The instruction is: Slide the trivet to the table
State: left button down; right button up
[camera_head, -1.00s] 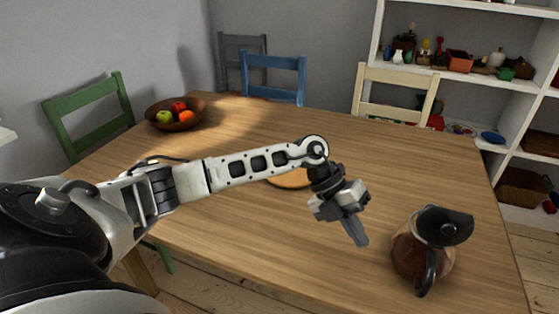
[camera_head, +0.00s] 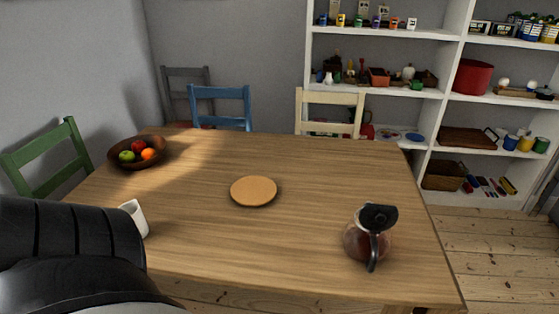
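The trivet (camera_head: 254,191) is a flat, round, light-wood disc. It lies on the wooden table (camera_head: 310,170), near the middle of the tabletop, in the head view. Nothing touches it and it is fully visible. My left arm shows as a large black part at the lower left, well to the left of the trivet. Its gripper cannot be made out. My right gripper is not in view.
A coffee pot (camera_head: 368,240) with a black lid and handle stands near the table's front right. A fruit bowl (camera_head: 137,153) sits at the back left. Green, blue and cream chairs surround the table.

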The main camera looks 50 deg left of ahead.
aim_at(250, 191)
jog(key=z, duration=1.65)
jog(key=k, duration=2.35)
jog(key=u, duration=1.4)
